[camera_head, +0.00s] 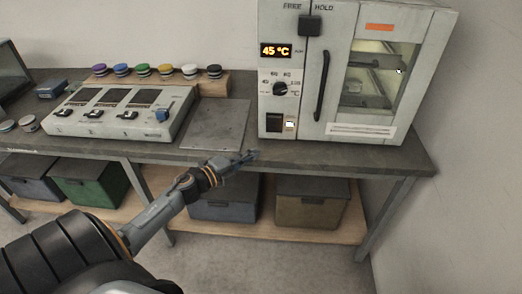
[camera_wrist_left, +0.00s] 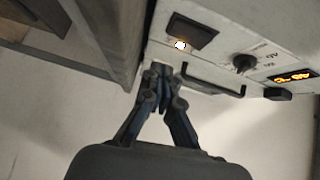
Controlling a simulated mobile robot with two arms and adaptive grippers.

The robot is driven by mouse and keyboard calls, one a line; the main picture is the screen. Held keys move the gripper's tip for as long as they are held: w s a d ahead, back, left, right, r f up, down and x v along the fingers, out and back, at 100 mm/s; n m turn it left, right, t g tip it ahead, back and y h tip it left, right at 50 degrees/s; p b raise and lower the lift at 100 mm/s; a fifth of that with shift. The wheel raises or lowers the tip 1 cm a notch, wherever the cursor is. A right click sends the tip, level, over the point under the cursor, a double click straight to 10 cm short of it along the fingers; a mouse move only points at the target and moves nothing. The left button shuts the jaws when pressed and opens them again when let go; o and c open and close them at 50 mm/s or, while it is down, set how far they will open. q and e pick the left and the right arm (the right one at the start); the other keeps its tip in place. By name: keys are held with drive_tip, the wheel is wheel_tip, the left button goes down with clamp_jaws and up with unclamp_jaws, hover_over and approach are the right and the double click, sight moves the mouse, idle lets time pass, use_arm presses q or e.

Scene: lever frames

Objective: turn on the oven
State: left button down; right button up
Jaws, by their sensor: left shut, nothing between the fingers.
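The oven (camera_head: 300,60) is a pale grey box at the back right of the bench. Its display (camera_head: 276,51) reads 45 °C in orange. Below it are a black dial (camera_head: 281,88) and a dark rocker switch (camera_head: 274,122) beside a small lit lamp (camera_head: 290,124). My left gripper (camera_head: 250,156) is shut and empty, in front of the bench edge, below and left of the switch. In the left wrist view its fingertips (camera_wrist_left: 162,72) are near the oven's lower part, with the switch (camera_wrist_left: 192,32) beyond them; I cannot tell whether they touch anything. The right gripper is not in view.
A black door handle (camera_head: 321,85) and a slider marked FREE and HOLD (camera_head: 310,25) are on the oven front. A lever panel (camera_head: 122,112), a flat metal plate (camera_head: 215,124) and several coloured knobs stand left. Storage boxes (camera_head: 312,208) sit on the lower shelf.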

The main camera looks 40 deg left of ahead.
use_arm(q)
drive_tip(key=shift+v, duration=1.9)
drive_tip(key=shift+s+d+f, duration=0.1)
drive_tip(key=shift+f, duration=0.05)
drive_tip(key=s+f+n+g+y, duration=0.2)
drive_tip(key=s+f+n, duration=0.2)
drive_tip(key=f, duration=0.6)
drive_tip(key=s+f+n+g+y, duration=0.2)
drive_tip(key=s+f+n, duration=0.2)
drive_tip(key=f, duration=0.6)
drive_tip(key=s+f+n+g+y, duration=0.1)
drive_tip(key=s+f+n+g, duration=0.2)
drive_tip(key=f, duration=0.8)
drive_tip(key=s+d+f+n+g, duration=0.2)
drive_tip(key=s+d+f, duration=0.4)
drive_tip(key=s, duration=0.4)
drive_tip(key=s+d+f+n+g, duration=0.2)
drive_tip(key=s+d+f+g, duration=0.2)
drive_tip(key=s, duration=0.7)
drive_tip(key=s+d+f+n+g, duration=0.2)
drive_tip(key=s+d+f, duration=0.6)
drive_tip(key=s+f, duration=0.1)
drive_tip(key=shift+s+f+n+g+h, duration=0.3)
drive_tip(key=shift+s+n+g+h, duration=0.1)
drive_tip(key=shift+s, duration=0.4)
